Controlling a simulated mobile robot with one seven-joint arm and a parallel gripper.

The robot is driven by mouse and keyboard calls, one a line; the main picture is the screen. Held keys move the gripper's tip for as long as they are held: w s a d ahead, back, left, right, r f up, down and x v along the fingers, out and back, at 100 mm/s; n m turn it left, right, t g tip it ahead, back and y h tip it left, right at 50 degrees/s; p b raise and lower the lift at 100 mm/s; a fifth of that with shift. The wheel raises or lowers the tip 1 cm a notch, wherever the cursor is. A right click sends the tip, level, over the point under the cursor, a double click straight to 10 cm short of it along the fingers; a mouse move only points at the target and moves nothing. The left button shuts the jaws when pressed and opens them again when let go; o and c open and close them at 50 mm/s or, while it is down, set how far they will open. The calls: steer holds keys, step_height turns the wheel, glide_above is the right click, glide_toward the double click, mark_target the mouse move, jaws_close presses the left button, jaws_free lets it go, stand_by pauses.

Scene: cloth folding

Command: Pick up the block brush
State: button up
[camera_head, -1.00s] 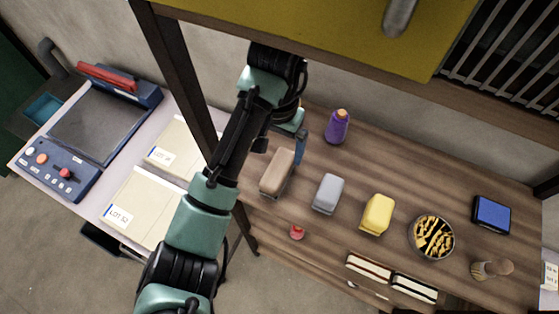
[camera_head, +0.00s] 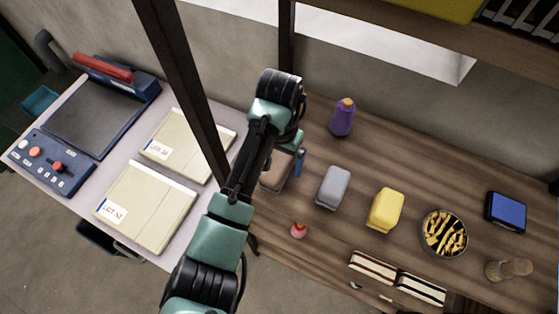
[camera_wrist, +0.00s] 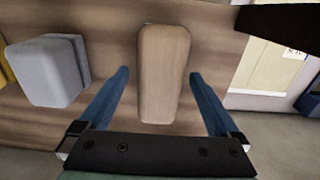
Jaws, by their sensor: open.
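The block brush, a long tan block with rounded edges (camera_head: 276,172), lies on the wooden table, partly hidden by my arm in the head view. In the wrist view the tan block (camera_wrist: 162,72) stands lengthwise between my blue fingers. My gripper (camera_wrist: 158,74) is open, with one finger on each side of the block and gaps visible on both sides. In the head view one blue finger shows just right of the block; the other is hidden. I cannot tell how far the fingertips are above the table.
A grey block (camera_head: 333,187) and a yellow block (camera_head: 385,210) lie to the right. A purple bottle (camera_head: 342,118) stands behind. A small red object (camera_head: 298,230) lies in front. A dark post (camera_head: 182,90) rises left of my arm, beside a table with pale folders (camera_head: 147,207).

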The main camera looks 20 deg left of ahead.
mark_target(279, 159)
steer(key=shift+f, duration=0.3)
steer(key=c, duration=1.5)
steer(key=shift+c, duration=0.2)
steer(key=shift+r, duration=0.15)
step_height(279, 159, up, 10)
steer(key=shift+f+p, duration=0.1)
steer(key=shift+p, duration=0.9)
